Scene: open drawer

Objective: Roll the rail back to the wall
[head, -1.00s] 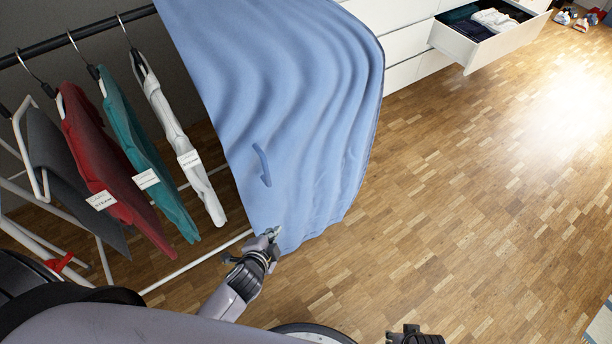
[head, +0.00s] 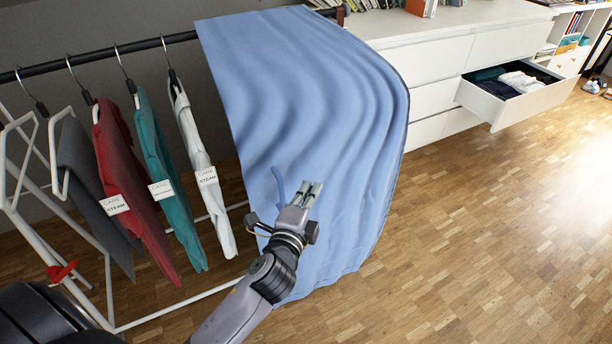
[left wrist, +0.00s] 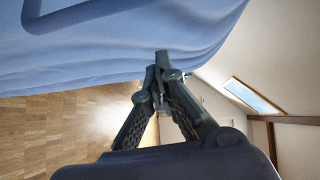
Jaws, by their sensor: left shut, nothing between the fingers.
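The garment rail, with a black top bar (head: 140,45) and a white lower frame (head: 180,307), stands at the left. It carries several hanging clothes, among them a red one (head: 128,180), a teal one (head: 165,170) and a white one (head: 200,165). A large blue cover (head: 310,110) with a blue strap loop (head: 279,188) drapes over its right part. My left gripper (head: 313,188) is shut and empty, in front of the cover and just right of the loop. In the left wrist view its fingertips (left wrist: 160,62) meet beside the blue cloth (left wrist: 120,45). Whether they touch it is unclear. My right gripper is out of view.
A white chest of drawers (head: 430,65) stands behind on the right. One drawer (head: 520,100) is pulled open with folded clothes inside. Books and a shelf unit are at the back. The wooden floor (head: 470,230) at the right is clear.

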